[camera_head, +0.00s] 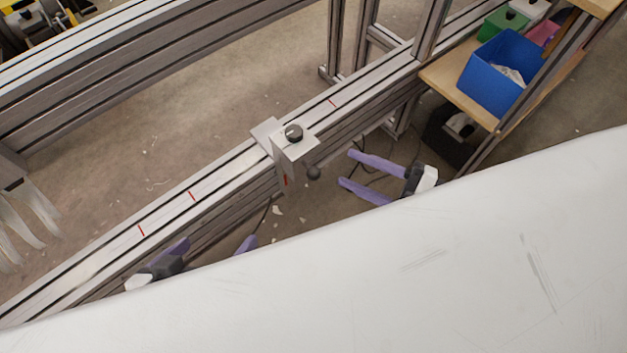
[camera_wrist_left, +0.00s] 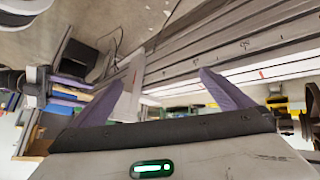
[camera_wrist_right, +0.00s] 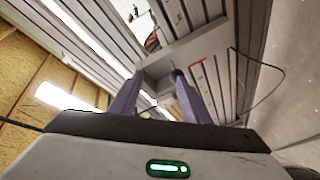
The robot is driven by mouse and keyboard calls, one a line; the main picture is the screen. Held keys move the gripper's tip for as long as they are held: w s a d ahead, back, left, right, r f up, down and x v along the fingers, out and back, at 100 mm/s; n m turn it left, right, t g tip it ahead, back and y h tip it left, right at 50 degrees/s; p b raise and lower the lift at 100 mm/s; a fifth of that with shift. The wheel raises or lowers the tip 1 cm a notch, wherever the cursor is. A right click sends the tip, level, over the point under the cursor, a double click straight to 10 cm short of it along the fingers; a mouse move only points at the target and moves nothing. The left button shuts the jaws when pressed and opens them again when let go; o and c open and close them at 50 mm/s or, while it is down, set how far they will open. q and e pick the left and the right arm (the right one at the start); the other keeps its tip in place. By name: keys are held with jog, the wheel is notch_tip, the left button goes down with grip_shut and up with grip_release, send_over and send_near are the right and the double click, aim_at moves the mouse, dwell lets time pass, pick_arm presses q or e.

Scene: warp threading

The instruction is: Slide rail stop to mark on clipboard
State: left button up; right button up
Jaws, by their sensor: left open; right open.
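The rail stop (camera_head: 292,153) is a grey metal block with a dark top knob and a dark ball-ended side handle. It sits on the long aluminium rail (camera_head: 228,176), between the red marks. Two red marks (camera_head: 192,195) lie to its left and one red mark (camera_head: 333,103) to its right. My right gripper (camera_head: 347,168) is open and empty, just right of the side handle, apart from it. In the right wrist view the stop (camera_wrist_right: 190,50) is beyond the fingertips. My left gripper (camera_head: 213,246) is open beside the rail's lower left stretch. I cannot make out a clipboard.
A blue bin (camera_head: 500,72) and a green bin (camera_head: 503,24) stand on a wooden shelf at upper right. An upright post (camera_head: 430,30) rises by the rail's far end. A large white surface (camera_head: 400,270) fills the lower right and hides my arms.

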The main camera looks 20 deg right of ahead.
aim_at(314, 174)
jog(key=w+a+n, duration=0.1)
jog(key=a, duration=0.1)
jog(key=w+a+f+n+g+y+b, duration=0.1)
jog(key=a, duration=0.2)
jog(key=w+a+f+g+y+b, duration=0.1)
jog(key=a, duration=0.2)
jog(key=shift+w+a+n, duration=0.25)
jog(key=shift+w+n, duration=0.15)
pick_arm(q)
jog(key=shift+w+d+r+h, duration=0.2)
jog(key=shift+d+r+h, duration=0.3)
jog(key=shift+d, duration=0.3)
pick_arm(e)
jog(key=shift+c, duration=0.3)
grip_shut()
